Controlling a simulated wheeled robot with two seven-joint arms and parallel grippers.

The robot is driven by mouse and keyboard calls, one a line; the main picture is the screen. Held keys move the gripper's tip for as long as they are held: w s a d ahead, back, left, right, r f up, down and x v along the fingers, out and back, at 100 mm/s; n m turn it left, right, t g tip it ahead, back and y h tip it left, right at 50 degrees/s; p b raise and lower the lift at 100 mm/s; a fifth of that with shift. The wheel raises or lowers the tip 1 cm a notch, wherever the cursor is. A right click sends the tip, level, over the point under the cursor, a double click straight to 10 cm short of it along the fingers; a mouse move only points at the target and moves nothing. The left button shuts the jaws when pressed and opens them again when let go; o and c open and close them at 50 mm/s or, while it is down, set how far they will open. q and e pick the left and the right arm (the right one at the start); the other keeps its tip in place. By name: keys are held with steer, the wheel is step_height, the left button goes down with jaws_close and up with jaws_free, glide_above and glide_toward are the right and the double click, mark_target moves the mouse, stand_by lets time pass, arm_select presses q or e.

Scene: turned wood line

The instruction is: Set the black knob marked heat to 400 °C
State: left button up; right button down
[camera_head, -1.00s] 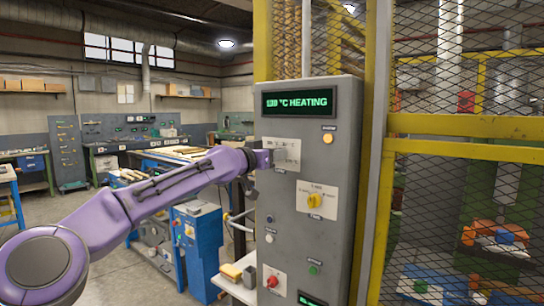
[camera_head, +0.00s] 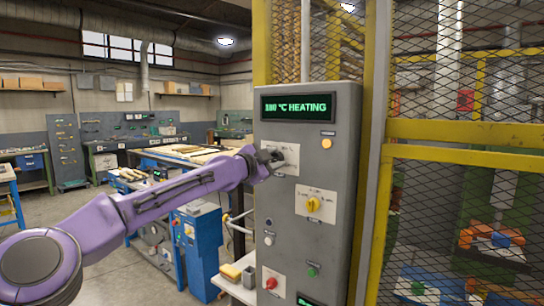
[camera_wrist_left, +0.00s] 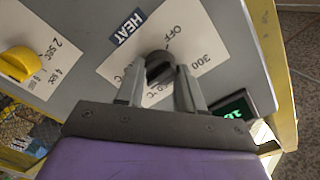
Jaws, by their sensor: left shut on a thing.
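The grey control cabinet (camera_head: 310,244) stands in front of me. Its top display (camera_head: 297,106) glows green and seems to read 180 °C HEATING. The black knob marked heat (camera_wrist_left: 158,66) sits on a white dial plate in the left wrist view, with OFF and 300 printed near it. My left gripper (camera_head: 272,159) is at the upper dial plate (camera_head: 288,152). In the left wrist view the fingers of my left gripper (camera_wrist_left: 160,86) are shut on the knob, one on each side. Fingers and wrist hide part of the dial's scale. My right gripper is not in view.
A yellow knob marked time (camera_head: 313,204) sits below on the cabinet and also shows in the left wrist view (camera_wrist_left: 22,64). A red button (camera_head: 271,282) is lower down. A yellow mesh fence (camera_head: 460,130) stands at the right. Blue machines and benches stand behind at the left.

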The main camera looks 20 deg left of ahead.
arm_select(q)
steer(key=shift+f+m+p, duration=0.1)
steer(key=shift+m+p, duration=1.5)
steer(key=shift+m, duration=1.3)
steer(key=shift+f, duration=0.1)
steer(key=o, duration=1)
steer(key=shift+o, duration=0.2)
steer(key=shift+s, duration=0.1)
